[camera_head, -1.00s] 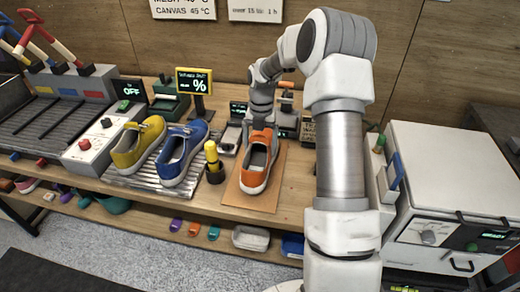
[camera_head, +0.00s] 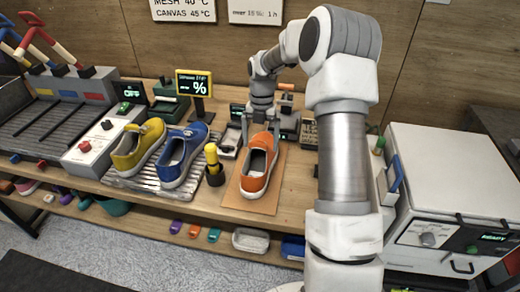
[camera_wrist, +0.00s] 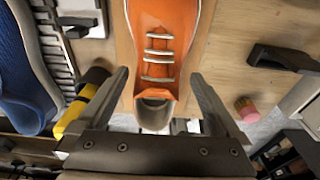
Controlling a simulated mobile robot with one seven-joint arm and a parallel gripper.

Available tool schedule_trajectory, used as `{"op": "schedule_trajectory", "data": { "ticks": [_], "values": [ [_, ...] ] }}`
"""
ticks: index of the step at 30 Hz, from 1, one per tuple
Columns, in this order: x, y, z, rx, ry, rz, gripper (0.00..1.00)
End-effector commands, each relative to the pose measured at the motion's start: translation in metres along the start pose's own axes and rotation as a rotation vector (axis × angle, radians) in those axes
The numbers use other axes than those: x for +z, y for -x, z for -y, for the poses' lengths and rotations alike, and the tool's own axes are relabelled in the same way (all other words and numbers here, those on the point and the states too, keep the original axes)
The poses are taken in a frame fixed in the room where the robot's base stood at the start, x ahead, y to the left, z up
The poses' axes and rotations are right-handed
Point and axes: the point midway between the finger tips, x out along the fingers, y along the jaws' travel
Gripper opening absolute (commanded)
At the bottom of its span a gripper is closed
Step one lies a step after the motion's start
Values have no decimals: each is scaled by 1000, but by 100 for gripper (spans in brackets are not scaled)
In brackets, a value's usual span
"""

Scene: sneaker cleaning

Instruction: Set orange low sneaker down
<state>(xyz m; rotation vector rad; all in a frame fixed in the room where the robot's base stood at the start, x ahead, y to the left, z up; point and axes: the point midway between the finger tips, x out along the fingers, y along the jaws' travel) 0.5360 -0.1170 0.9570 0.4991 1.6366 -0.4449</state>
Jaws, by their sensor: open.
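A yellow sneaker (camera_head: 138,146) and a blue sneaker (camera_head: 181,155) stand on a ribbed metal rack to the left. A black and yellow bottle (camera_head: 213,165) stands between the rack and the board. A white cabinet (camera_head: 445,170) is at the right.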

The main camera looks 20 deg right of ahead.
Motion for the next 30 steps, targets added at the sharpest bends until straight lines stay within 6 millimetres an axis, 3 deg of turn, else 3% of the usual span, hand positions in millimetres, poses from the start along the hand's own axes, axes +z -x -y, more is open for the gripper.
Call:
{"op": "schedule_trajectory", "data": {
  "ticks": [1,6,12,30],
  "values": [
    [1,14,0,2,-1,4,100],
    [0,49,0,1,0,2,100],
    [0,75,-1,1,0,0,100],
    [-1,81,-1,0,-2,0,100]
  ]
}}
